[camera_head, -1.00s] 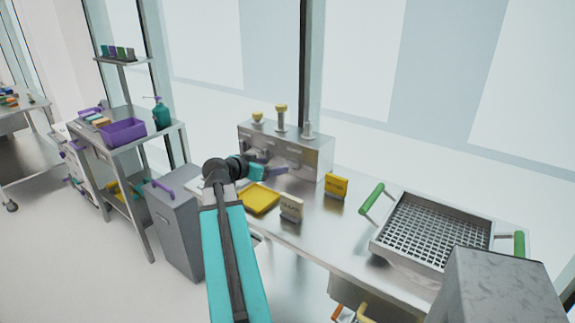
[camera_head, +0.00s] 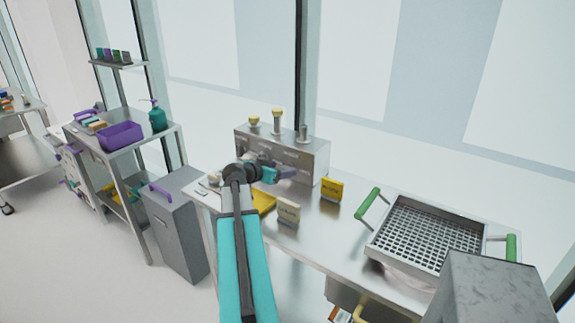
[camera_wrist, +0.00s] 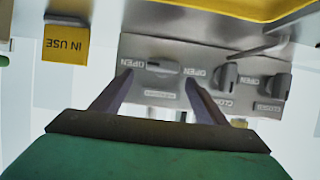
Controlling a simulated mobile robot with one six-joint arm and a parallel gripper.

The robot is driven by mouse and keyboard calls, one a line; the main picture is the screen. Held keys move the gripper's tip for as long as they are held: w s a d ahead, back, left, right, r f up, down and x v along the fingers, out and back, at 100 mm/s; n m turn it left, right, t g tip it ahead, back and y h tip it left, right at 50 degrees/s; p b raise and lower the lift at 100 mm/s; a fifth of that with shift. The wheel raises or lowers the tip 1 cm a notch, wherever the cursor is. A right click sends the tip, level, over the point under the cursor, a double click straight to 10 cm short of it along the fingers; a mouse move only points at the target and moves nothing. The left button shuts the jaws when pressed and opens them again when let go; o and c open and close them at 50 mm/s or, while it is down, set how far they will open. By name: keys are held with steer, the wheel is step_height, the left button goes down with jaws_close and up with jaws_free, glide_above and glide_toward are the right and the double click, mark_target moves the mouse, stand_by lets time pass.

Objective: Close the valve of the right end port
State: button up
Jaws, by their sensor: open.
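The grey metal port box (camera_head: 310,160) stands at the back of the steel bench, with knobbed posts on top. The wrist view shows its front face upside down, with OPEN and CLOSED labels. The right end valve handle (camera_wrist: 163,67) is at the left of that view and lies sideways along the face. Two other handles, the middle one (camera_wrist: 226,75) and the far one (camera_wrist: 277,86), stand upright across it. My gripper (camera_wrist: 158,82) is open, its two fingers on either side of the right end handle. In the head view my gripper (camera_head: 287,173) is before the box's front; contact cannot be told.
A yellow tray (camera_head: 264,201) lies partly behind my arm. A mesh basket (camera_head: 428,233) with green handles takes the bench's right side.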

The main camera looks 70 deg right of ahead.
mark_target(289, 168)
steer(key=shift+p+x, duration=0.6)
steer(key=shift+x, duration=1.75)
steer(key=shift+c, duration=0.4)
